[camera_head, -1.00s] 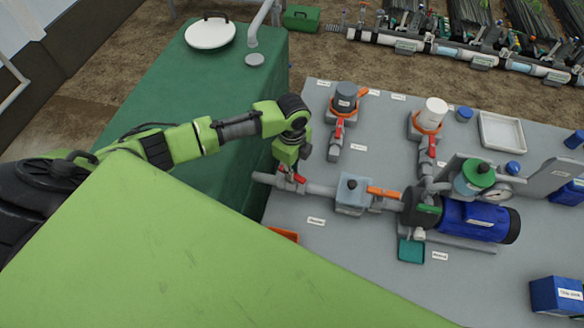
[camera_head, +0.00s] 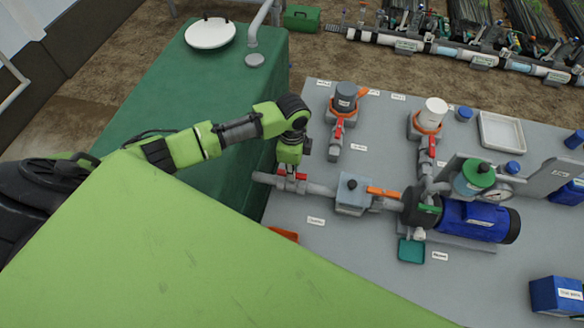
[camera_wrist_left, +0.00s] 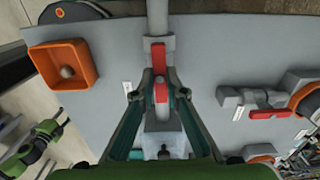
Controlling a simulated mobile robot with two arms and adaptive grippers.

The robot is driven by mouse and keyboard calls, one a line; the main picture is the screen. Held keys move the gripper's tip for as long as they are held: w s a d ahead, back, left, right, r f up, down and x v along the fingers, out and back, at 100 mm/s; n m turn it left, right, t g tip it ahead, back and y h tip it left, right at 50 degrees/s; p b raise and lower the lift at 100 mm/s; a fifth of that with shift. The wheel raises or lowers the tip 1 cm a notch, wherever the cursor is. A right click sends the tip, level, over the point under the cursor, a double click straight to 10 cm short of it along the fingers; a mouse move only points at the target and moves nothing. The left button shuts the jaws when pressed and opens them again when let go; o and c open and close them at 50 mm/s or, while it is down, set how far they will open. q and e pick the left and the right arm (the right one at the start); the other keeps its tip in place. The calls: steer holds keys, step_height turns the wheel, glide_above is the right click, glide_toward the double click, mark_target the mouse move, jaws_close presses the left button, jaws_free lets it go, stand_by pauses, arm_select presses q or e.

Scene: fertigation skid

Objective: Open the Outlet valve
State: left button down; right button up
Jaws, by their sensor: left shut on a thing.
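A grey pipe (camera_head: 320,189) leaves the grey block on the bench to the left, with a red valve handle (camera_head: 301,176) near its end. My left gripper (camera_head: 290,171) reaches down over this handle and covers its middle. The handle lies about in line with the pipe. In the left wrist view the fingers of my left gripper (camera_wrist_left: 159,94) stand on both sides of the red handle (camera_wrist_left: 160,90), shut on it. A small label (camera_head: 316,221) lies below the pipe, too small to read surely. My right gripper is not in view.
Another red-handled valve (camera_head: 339,129) stands behind, below a grey-capped unit (camera_head: 345,98). An orange tray (camera_wrist_left: 39,57) with a round object in it lies near the pipe. A blue pump (camera_head: 480,221) is to the right. My green body hides the front of the bench.

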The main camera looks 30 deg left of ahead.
arm_select(q)
steer(key=shift+w+r, duration=0.1)
steer(key=c, duration=2)
jaws_free()
steer(key=shift+c, duration=0.2)
step_height(320, 180, up, 12)
